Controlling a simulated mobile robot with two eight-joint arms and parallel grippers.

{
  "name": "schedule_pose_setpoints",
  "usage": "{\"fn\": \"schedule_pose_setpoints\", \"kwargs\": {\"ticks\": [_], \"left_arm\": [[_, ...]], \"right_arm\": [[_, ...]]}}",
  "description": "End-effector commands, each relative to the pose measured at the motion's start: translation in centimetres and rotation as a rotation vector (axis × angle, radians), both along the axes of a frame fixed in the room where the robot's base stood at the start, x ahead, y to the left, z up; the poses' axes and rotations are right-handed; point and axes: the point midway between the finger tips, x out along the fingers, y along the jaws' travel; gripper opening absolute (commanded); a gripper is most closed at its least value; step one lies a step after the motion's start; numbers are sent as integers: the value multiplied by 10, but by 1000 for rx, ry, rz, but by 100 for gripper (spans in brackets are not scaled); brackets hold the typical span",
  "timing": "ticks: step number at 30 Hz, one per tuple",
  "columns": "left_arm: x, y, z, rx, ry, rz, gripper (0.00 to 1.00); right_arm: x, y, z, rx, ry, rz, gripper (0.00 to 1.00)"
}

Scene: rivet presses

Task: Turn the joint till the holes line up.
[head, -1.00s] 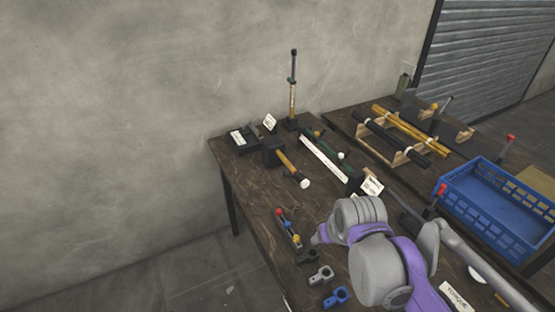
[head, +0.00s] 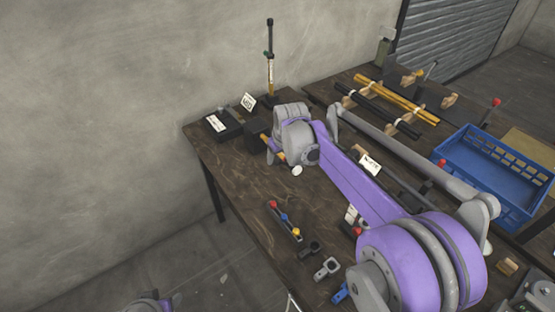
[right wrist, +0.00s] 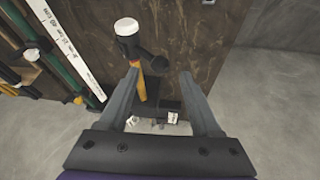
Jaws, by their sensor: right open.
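Small fork-ended joint pieces lie near the table's front left edge: a black one (head: 309,249), a grey one (head: 327,268) and a blue one (head: 340,292), partly behind my right arm. I cannot tell whether any holes line up. My right gripper (right wrist: 160,74) is open and empty at the table's back left, away from these pieces. Between and below its fingers are a mallet's yellow handle (right wrist: 141,88) and a dark holder. The mallet's white face (head: 297,170) also shows in the head view. My left gripper's fingers are not visible; only part of a purple arm shows at the bottom edge.
A rack with red, blue and yellow knobs (head: 285,220) stands left of the pieces. An upright tool (head: 270,70) stands at the back. A blue crate (head: 480,190) and black and yellow bars (head: 385,100) are at right. Bare wood lies front left of the mallet.

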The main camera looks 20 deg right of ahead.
Motion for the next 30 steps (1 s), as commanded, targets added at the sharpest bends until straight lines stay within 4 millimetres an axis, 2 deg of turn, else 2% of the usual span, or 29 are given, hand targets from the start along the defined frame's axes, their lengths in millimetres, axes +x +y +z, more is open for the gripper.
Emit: {"fn": "schedule_pose_setpoints", "kwargs": {"ticks": [6, 18, 20, 27, 29, 30], "left_arm": [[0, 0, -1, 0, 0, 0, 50], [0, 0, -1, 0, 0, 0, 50], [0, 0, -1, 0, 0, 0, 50], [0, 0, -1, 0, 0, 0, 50], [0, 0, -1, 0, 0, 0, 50], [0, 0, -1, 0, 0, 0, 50]], "right_arm": [[12, 0, -28, 0, 0, 0, 65], [15, 0, -35, 0, 0, 0, 65], [15, 0, -35, 0, 0, 0, 56], [15, 0, -35, 0, 0, 0, 13], [15, 0, -35, 0, 0, 0, 2], [15, 0, -35, 0, 0, 0, 0]]}}
